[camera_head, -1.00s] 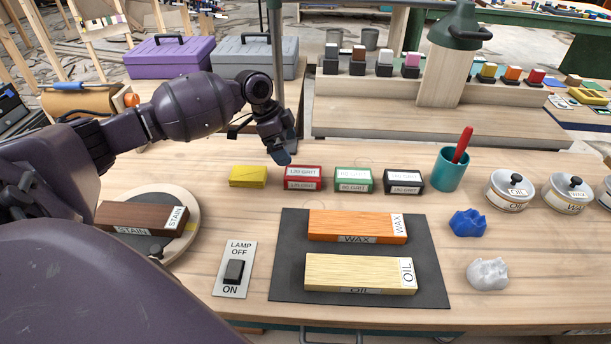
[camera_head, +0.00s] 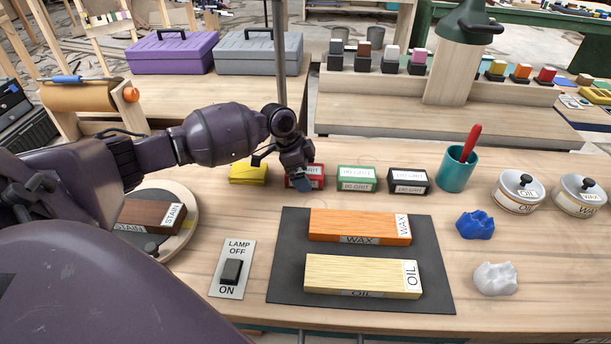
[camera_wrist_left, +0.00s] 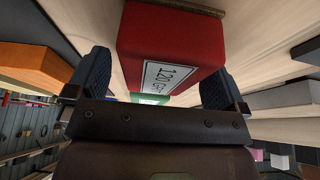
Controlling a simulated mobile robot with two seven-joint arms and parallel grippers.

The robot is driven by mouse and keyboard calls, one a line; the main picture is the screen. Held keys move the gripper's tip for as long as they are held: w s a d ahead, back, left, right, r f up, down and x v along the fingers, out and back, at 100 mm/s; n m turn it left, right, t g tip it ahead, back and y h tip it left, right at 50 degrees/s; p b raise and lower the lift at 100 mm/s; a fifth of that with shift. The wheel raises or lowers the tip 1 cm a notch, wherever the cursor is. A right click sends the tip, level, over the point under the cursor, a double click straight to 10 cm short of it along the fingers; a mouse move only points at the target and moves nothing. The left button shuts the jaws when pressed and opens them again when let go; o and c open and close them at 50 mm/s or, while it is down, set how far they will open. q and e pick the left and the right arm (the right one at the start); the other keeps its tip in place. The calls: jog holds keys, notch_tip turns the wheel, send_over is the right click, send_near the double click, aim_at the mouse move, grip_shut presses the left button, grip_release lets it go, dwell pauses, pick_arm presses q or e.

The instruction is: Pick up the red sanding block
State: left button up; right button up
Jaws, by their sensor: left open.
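The red sanding block (camera_head: 313,171) stands on the workbench, in the row between the yellow block and the green sanding block. My left gripper (camera_head: 302,186) is at it in the head view and hides much of its front. In the left wrist view the red block (camera_wrist_left: 172,45), labelled 120 grit, lies between the two dark fingers of the open left gripper (camera_wrist_left: 157,85). A gap shows beside the left finger; the right finger is close to the block's side. I cannot tell whether it touches. My right gripper is not in view.
A yellow block (camera_head: 248,172) is left of the red one. The green block (camera_head: 356,178) and black block (camera_head: 408,181) are to its right. A dark mat (camera_head: 437,285) holds the WAX and OIL wood pieces in front. A teal cup (camera_head: 456,172) stands farther right.

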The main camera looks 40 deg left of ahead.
pick_arm(q)
jog(key=shift+r, duration=0.1)
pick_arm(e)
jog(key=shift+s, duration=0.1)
pick_arm(q)
jog(key=shift+f, duration=0.25)
dwell(0.4)
jog(key=shift+c, duration=0.3)
jog(key=c, duration=1)
notch_tip(320, 180, up, 9)
jog(key=shift+f+p, duration=0.1)
jog(key=shift+p, duration=0.65)
jog(key=shift+r+p, duration=0.75)
jog(key=shift+r, duration=5.15)
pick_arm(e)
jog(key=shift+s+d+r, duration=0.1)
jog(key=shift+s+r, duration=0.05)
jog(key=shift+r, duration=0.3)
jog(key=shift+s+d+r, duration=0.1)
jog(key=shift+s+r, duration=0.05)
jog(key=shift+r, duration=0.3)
